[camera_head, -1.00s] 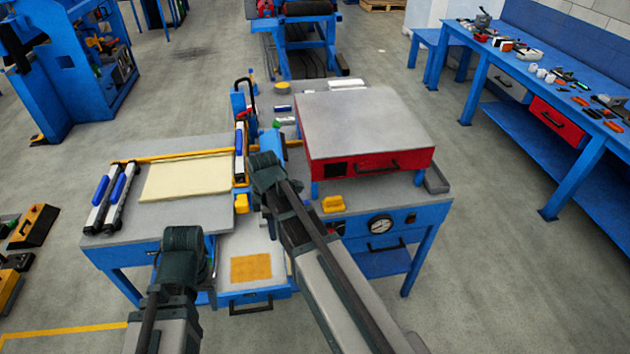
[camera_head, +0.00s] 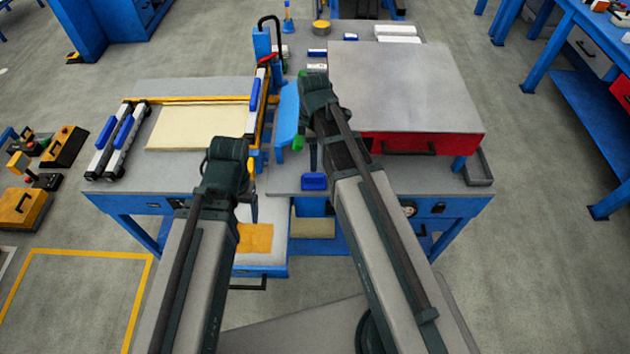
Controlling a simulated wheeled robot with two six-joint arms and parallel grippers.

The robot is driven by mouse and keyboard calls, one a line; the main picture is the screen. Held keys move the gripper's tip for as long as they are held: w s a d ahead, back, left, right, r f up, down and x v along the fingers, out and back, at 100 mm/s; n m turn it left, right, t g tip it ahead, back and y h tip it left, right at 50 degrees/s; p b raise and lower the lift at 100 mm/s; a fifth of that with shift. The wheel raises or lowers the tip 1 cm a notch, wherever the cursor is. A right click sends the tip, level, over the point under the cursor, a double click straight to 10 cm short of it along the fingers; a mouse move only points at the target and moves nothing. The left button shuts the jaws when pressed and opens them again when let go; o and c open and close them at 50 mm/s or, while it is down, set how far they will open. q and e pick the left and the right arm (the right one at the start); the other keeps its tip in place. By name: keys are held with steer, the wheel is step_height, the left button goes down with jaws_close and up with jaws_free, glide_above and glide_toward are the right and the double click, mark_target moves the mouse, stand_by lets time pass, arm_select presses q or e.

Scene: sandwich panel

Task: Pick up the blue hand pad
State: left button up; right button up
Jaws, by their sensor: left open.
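A small blue pad (camera_head: 314,181), which looks like the blue hand pad, lies on the grey bench top near its front edge, left of the red-sided box. My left gripper (camera_head: 226,150) is left of the pad, over the front of the bench, apart from it and open. Its fingertips are mostly hidden by its own body. My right gripper (camera_head: 316,82) reaches past the pad, beside the grey-topped box, and its jaws cannot be made out. The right arm passes close to the right of the pad.
A grey-topped red box (camera_head: 405,95) fills the bench's right side. A cream sheet (camera_head: 197,127) and white bars with blue grips (camera_head: 118,140) lie at left. A blue upright panel (camera_head: 287,115) stands between the arms.

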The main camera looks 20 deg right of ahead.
mark_target(314, 175)
step_height(314, 175, down, 7)
steer(key=b, duration=0.6)
steer(key=shift+f, duration=0.1)
step_height(314, 175, down, 5)
steer(key=b, duration=0.5)
steer(key=shift+s+f, duration=0.1)
steer(key=shift+f, duration=0.05)
steer(key=c, duration=1.4)
steer(key=shift+r, duration=0.2)
